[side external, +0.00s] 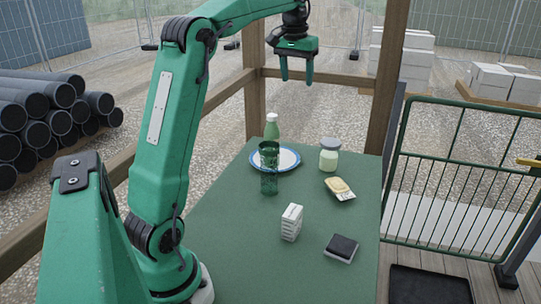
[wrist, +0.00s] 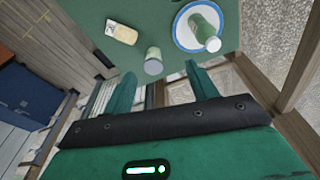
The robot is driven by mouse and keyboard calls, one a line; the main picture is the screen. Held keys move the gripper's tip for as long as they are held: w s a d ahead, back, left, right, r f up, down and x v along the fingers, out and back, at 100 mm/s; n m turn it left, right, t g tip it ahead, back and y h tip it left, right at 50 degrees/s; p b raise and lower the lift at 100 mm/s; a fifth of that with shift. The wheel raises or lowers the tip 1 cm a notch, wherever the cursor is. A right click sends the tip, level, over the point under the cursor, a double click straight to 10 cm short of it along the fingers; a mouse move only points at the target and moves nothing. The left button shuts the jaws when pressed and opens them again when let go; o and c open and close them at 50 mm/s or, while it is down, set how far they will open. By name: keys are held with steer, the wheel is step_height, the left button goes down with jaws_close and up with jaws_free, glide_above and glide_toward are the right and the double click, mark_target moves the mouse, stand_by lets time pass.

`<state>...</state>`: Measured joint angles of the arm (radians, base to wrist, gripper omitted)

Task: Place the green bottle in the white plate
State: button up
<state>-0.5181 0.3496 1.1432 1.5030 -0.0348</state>
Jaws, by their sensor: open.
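The green bottle (side external: 271,130) has a pale cap and stands upright. Its lower part is hidden in the side view by a dark green patterned cup. The white plate (side external: 288,160) has a blue rim and lies near the table's far end. In the wrist view the bottle (wrist: 203,27) rises from within the rim of the plate (wrist: 181,34), with its base over the plate. My gripper (side external: 297,80) is open and empty, high above the table's far end and apart from the bottle. Its two fingers also show in the wrist view (wrist: 158,82).
The dark green cup (side external: 269,180) stands close in front of the plate. A pale jar (side external: 329,156), a yellow-topped packet (side external: 340,189), a white box (side external: 291,222) and a dark-topped block (side external: 341,248) are on the right. The green table's (side external: 225,240) left front is clear. Wooden posts (side external: 387,80) rise behind.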

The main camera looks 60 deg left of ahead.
steer(key=s+d+r+m+t, duration=0.15)
steer(key=s+d, duration=0.25)
steer(key=d, duration=0.5)
steer(key=s+d+f+m+t, duration=0.1)
steer(key=s+d+f+m, duration=0.1)
steer(key=s+d+f, duration=0.4)
steer(key=s+d+f+m+t, duration=0.1)
steer(key=s+d+f+m, duration=0.2)
steer(key=s+d+f, duration=0.3)
steer(key=s+d, duration=0.4)
steer(key=s, duration=0.2)
steer(key=shift+t+h, duration=0.35)
steer(key=shift+h, duration=0.05)
